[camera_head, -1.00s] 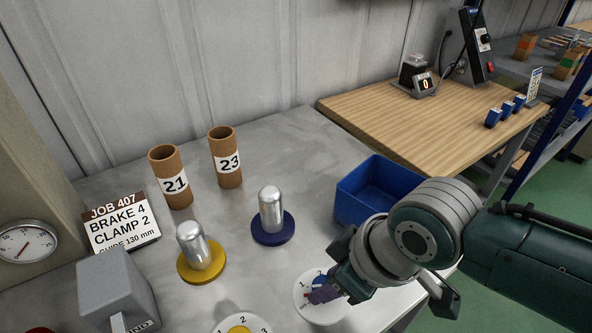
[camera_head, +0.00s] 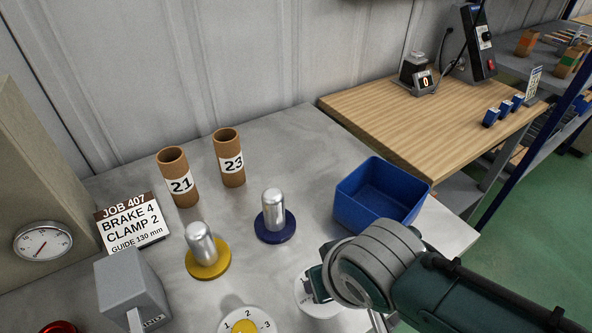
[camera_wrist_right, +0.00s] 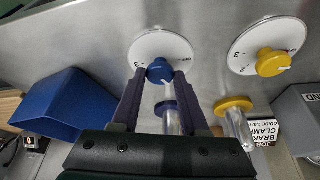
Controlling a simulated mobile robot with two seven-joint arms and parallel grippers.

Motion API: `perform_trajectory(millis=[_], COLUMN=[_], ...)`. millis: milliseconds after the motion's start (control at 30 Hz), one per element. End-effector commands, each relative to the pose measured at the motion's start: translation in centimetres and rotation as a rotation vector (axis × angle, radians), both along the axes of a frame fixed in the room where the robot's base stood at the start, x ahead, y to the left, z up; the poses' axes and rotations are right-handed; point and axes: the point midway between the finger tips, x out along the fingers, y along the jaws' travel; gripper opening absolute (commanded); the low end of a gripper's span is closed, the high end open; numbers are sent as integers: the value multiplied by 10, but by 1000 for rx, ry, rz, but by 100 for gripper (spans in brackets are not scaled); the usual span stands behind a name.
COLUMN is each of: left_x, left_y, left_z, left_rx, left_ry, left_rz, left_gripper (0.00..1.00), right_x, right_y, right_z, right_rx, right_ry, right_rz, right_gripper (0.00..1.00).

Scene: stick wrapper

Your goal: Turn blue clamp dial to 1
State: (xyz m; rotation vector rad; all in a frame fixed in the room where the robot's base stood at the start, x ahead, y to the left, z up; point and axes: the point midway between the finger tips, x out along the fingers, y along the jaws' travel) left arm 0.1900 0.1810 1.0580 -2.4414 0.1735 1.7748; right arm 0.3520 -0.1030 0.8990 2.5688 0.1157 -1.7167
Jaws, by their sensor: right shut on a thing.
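The blue clamp dial is a blue knob (camera_wrist_right: 160,70) on a round white plate (camera_wrist_right: 158,47). In the right wrist view my right gripper (camera_wrist_right: 160,77) has its two fingers on either side of the knob and is shut on it. A pale mark shows on the knob's lower edge; I cannot tell which number it points to. In the head view the white plate (camera_head: 304,297) is partly covered by my right gripper (camera_head: 318,284), which hides the knob and most numbers. My left gripper is not in view.
A yellow dial (camera_head: 245,326) with numbers sits left of the blue one. Metal posts on a blue base (camera_head: 274,232) and a yellow base (camera_head: 208,264) stand behind. A blue bin (camera_head: 350,205) is close behind my right wrist. A job card (camera_head: 130,224) reads BRAKE 4, CLAMP 2.

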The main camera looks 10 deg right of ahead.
Motion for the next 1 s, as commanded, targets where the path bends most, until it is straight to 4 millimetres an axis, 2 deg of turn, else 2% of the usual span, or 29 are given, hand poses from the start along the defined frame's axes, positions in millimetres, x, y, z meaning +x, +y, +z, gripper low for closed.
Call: perform_trajectory(millis=[367,400,667,867,1000], left_x=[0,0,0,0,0], left_y=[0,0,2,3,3], left_z=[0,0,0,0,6], left_rx=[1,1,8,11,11], left_ry=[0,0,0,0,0], left_rz=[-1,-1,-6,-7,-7], left_gripper=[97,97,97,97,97], right_x=[0,0,0,0,-2], right_y=[0,0,0,0,0], right_z=[0,0,0,0,8], right_rx=[0,0,0,0,0], right_ry=[-1,-1,-1,0,0], right_rz=[-3,-3,-3,-3,-3], right_gripper=[0,46,74,74,74])
